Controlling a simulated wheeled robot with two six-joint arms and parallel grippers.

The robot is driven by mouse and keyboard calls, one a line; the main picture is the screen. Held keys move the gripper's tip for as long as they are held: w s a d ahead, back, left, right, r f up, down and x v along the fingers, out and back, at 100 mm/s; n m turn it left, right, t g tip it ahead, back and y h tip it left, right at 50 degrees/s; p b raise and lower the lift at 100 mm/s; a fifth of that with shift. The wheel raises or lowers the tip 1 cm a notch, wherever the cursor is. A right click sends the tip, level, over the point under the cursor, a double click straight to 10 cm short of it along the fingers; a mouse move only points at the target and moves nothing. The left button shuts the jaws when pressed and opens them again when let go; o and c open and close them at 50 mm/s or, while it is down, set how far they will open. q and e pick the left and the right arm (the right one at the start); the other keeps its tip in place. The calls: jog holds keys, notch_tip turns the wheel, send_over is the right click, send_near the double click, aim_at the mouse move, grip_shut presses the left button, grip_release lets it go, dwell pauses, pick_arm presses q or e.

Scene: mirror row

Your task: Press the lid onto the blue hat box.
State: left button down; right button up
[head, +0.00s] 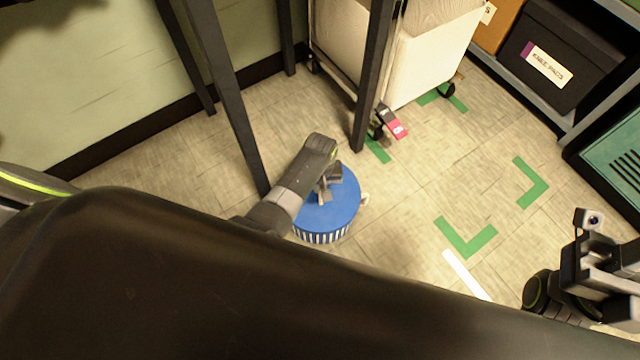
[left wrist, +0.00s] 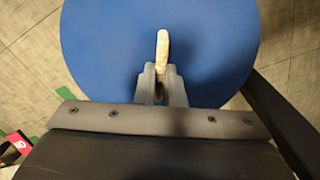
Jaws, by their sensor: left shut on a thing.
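The blue hat box (head: 322,237), with blue and white striped sides, stands on the floor below the middle of the head view. The round blue lid (head: 340,205) is over its top; I cannot tell whether it is fully seated. My left gripper (head: 327,188) is above the lid. In the left wrist view the lid (left wrist: 100,45) fills the upper middle, and my left gripper (left wrist: 160,88) is shut on its cream handle (left wrist: 162,50). My right gripper (head: 598,262) is at the lower right, away from the box; its fingers do not show clearly.
Dark table legs (head: 232,100) stand just behind the box. A white wheeled bin (head: 430,60) is farther back, with a red tag (head: 392,122) by its wheel. Green tape corners (head: 468,238) mark clear floor to the right. Shelves with a black box (head: 556,55) stand at far right.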

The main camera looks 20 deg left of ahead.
pick_arm(q)
jog(key=shift+f, duration=0.1)
dwell(0.6)
jog(key=c, duration=1)
grip_release()
jog(key=shift+o, duration=0.2)
